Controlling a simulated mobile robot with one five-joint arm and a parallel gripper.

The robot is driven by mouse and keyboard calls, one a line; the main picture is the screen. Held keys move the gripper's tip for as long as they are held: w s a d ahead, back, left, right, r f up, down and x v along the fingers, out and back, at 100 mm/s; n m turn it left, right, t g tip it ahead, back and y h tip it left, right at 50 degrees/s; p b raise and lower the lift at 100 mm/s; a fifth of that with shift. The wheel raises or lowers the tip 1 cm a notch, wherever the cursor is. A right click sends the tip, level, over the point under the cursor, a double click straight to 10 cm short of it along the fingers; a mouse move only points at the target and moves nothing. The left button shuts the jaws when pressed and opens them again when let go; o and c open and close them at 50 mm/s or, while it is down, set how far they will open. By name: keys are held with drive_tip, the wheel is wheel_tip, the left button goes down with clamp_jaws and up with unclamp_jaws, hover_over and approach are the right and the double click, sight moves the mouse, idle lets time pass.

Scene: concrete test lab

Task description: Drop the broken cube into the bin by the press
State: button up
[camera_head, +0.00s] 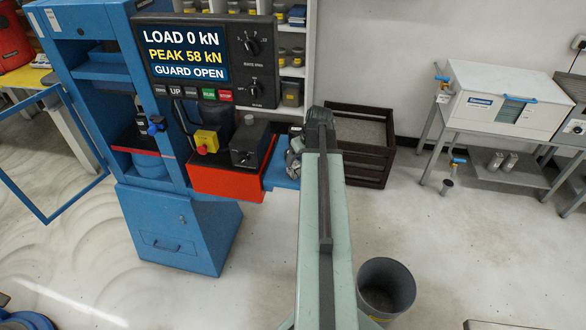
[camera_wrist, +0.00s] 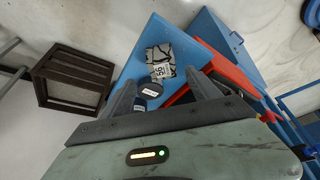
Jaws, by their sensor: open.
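The broken cube (camera_wrist: 165,65) is pale grey with dark cracks and a printed label. It sits on a blue shelf (camera_wrist: 143,58) in the wrist view; in the head view a small part of it (camera_head: 293,160) shows beside my arm's end. My gripper (camera_wrist: 163,82) is open and points at the shelf, with the cube just beyond its fingertips. Nothing is visibly held. A round dark grey bin (camera_head: 402,287) stands on the floor right of my arm.
The blue press (camera_head: 180,225) has its guard frame (camera_head: 35,165) swung open at left. A red control ledge (camera_head: 225,182) adjoins the shelf.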

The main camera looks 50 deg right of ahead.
sight(295, 165)
drive_tip(key=b+x, duration=0.3)
drive_tip(key=x, duration=0.1)
drive_tip(key=b+x, duration=0.3)
drive_tip(key=shift+w+a+f, duration=0.15)
drive_tip(key=shift+a+f, duration=0.05)
drive_tip(key=shift+f, duration=0.2)
drive_tip(key=shift+r, duration=0.2)
clamp_jaws()
